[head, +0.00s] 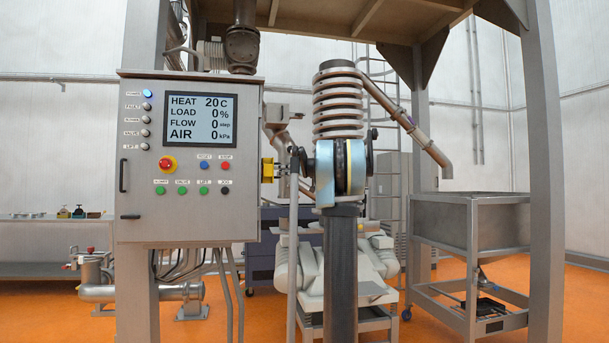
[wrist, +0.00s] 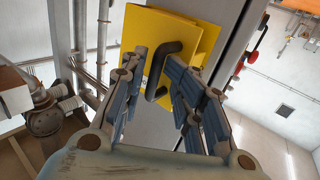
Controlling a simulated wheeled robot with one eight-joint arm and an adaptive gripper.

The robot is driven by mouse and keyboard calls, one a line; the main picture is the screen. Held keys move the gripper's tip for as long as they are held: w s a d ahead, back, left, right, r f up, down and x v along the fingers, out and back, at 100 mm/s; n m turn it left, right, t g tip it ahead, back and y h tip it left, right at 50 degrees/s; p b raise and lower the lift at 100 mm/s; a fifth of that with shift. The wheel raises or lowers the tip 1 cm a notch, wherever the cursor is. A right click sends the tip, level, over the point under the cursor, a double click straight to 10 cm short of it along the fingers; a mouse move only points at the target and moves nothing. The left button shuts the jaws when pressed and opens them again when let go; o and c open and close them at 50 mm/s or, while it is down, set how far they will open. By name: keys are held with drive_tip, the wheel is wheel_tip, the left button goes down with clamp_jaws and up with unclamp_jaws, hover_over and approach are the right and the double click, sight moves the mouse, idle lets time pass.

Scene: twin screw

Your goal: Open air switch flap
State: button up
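The yellow air switch flap (wrist: 187,32) with a black bar handle (wrist: 162,68) fills the top middle of the wrist view. It also shows edge-on in the head view, on the right side of the grey control cabinet (head: 267,170). My gripper (wrist: 158,66) is open, its two blue-grey fingers on either side of the handle, tips close to the yellow face. I cannot tell whether a finger touches the handle. In the head view my gripper is small beside the flap and partly hidden by my arm. The flap's hinge and how far it stands open cannot be told.
The grey control cabinet (head: 135,215) carries buttons and a screen (head: 198,118) reading AIR 0 kPa. Grey frame posts (head: 549,200) stand to the right, with a metal hopper (head: 467,222) behind.

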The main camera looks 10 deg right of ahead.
drive_tip(key=v, duration=1.6)
